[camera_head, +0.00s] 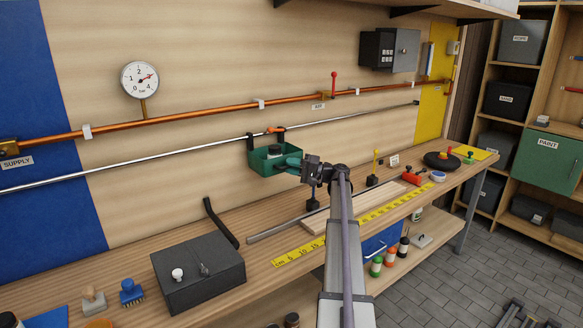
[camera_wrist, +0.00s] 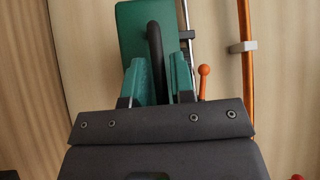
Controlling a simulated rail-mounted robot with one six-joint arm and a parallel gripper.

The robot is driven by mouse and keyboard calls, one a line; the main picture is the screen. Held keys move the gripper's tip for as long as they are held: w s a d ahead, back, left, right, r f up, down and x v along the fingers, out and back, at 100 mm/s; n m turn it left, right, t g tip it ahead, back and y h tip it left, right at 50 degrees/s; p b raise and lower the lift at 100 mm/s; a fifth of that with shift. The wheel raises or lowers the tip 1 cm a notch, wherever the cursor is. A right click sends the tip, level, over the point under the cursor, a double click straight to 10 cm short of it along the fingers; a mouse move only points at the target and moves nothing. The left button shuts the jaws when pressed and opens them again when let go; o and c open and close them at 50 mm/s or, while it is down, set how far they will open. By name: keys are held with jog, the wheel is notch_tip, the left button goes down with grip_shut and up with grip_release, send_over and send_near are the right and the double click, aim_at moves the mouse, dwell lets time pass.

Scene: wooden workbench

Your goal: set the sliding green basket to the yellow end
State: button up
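The green basket (camera_head: 262,160) hangs by black hooks on the silver rail (camera_head: 340,120), around the middle of the rail. An orange-tipped lever (camera_head: 275,130) is at its top; the orange knob also shows in the wrist view (camera_wrist: 204,70). The yellow panel (camera_head: 437,60) is at the rail's right end. My gripper (camera_head: 292,165) is at the basket's right front. In the wrist view its teal fingers (camera_wrist: 162,70) stand on both sides of the basket's black handle (camera_wrist: 155,45). Whether they press on the handle is unclear. The green basket body (camera_wrist: 132,30) lies beyond.
A blue panel (camera_head: 45,130) marks the rail's left end. A copper pipe (camera_head: 215,112) with a gauge (camera_head: 140,78) runs above the rail. Below, the bench holds a dark box (camera_head: 198,272), a yellow ruler (camera_head: 292,255), a plank and small tools. The rail looks clear right of the basket.

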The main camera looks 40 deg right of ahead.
jog(key=b+v, duration=0.1)
jog(key=v, duration=0.9)
jog(key=shift+s+d, duration=0.25)
jog(key=shift+o, duration=0.2)
jog(key=shift+f, duration=0.1)
